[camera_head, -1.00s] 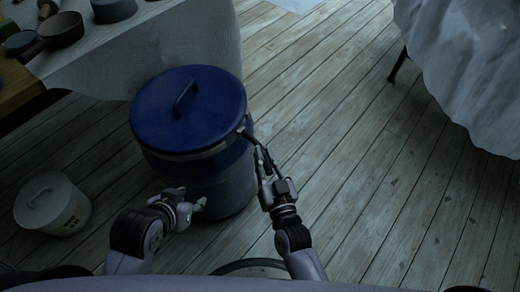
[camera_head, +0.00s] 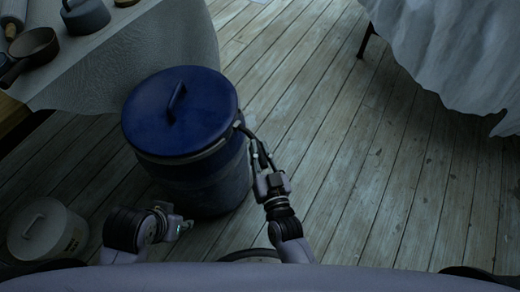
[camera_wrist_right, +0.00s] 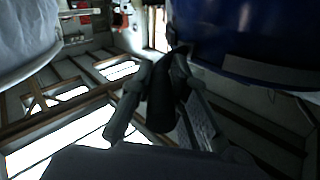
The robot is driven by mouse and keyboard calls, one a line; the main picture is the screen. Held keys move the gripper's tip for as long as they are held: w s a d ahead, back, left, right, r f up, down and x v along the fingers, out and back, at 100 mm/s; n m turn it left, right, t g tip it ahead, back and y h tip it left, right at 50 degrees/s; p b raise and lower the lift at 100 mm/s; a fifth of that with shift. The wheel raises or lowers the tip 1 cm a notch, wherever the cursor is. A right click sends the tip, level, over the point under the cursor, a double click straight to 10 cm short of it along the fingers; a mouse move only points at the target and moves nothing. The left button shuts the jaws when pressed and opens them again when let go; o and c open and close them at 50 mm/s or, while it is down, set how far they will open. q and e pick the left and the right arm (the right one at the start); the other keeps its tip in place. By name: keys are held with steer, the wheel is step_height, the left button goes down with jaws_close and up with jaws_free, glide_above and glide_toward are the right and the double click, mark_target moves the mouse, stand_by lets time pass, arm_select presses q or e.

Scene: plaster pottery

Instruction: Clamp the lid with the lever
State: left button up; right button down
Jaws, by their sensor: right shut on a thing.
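A blue drum stands on the floor with its blue lid (camera_head: 178,108) seated on top and a handle across the lid. A metal band (camera_head: 190,157) runs around the lid's rim. The dark lever (camera_head: 246,131) sticks out from the band at the right side. My right gripper (camera_head: 262,157) is shut on the lever beside the drum; the right wrist view shows the dark lever (camera_wrist_right: 163,102) between its two fingers, with the drum at upper right. My left gripper (camera_head: 183,228) is low in front of the drum, away from the lid; its fingers are too small to read.
A pale lidded pot (camera_head: 46,232) stands on the floor at left. A cloth-draped table (camera_head: 165,55) with pans stands behind the drum. Another draped table (camera_head: 455,60) is at upper right. The plank floor (camera_head: 370,190) right of the drum is clear.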

steer(key=c, duration=1.5)
jaws_free()
steer(key=v, duration=1.2)
